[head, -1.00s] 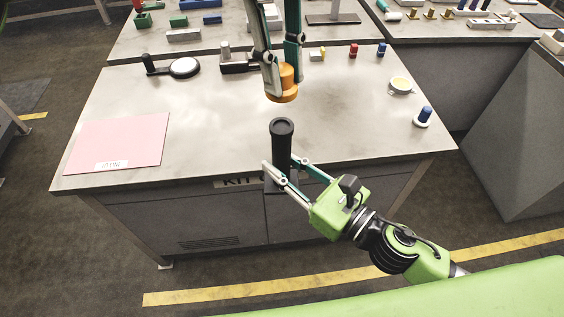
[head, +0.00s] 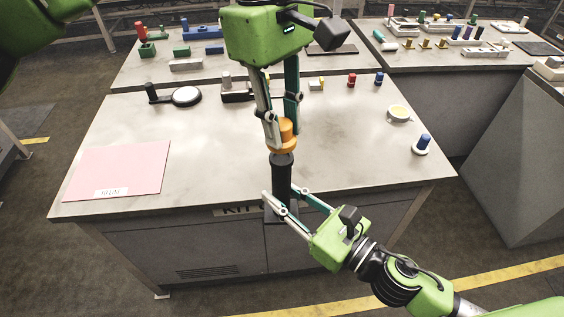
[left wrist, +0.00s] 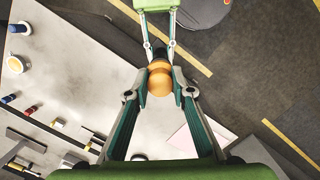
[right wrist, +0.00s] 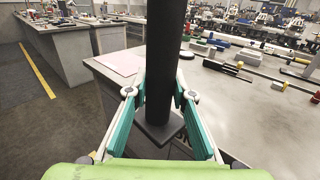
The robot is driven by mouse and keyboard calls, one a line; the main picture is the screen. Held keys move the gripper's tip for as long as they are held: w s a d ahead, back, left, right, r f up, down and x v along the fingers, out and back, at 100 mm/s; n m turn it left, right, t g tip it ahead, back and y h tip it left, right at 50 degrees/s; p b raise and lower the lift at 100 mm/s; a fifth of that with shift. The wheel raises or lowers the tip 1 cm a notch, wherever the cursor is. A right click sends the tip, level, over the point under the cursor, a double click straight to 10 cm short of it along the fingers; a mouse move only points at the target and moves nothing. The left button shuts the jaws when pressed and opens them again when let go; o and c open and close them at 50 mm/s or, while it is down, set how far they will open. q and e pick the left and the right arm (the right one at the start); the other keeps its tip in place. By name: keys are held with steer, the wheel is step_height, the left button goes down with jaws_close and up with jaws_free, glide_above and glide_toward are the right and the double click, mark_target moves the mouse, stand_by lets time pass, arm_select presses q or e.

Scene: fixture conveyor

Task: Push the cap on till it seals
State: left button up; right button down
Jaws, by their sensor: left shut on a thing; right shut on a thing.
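The orange cap (head: 286,139) is at the top of a black upright tube (head: 282,180). My left gripper (head: 284,134) is shut on the cap from above; the cap also shows in the left wrist view (left wrist: 160,80). My right gripper (head: 280,200) is shut around the lower part of the tube, above its square base; the tube fills the middle of the right wrist view (right wrist: 160,70). The cap and tube line up and appear to touch. Whether the cap is seated cannot be told, as the tube's mouth is hidden.
The grey table (head: 220,130) is mostly clear around the tube. A pink sheet (head: 120,168) lies at the left. A white round dish (head: 398,113) and a blue peg on a white disc (head: 422,145) are at the right. Small parts stand along the back.

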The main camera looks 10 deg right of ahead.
mark_target(283, 138)
stand_by(0.4)
arm_select(q)
steer(key=shift+f, duration=0.9)
steer(key=shift+f, duration=0.65)
steer(key=o, duration=1.1)
steer(key=shift+c, duration=0.2)
steer(key=r, duration=0.4)
steer(key=w+r, duration=0.1)
steer(key=r, duration=0.3)
steer(key=a+r, duration=0.1)
steer(key=r, duration=0.3)
steer(key=shift+w, duration=0.2)
steer(key=shift+a+f, duration=0.1)
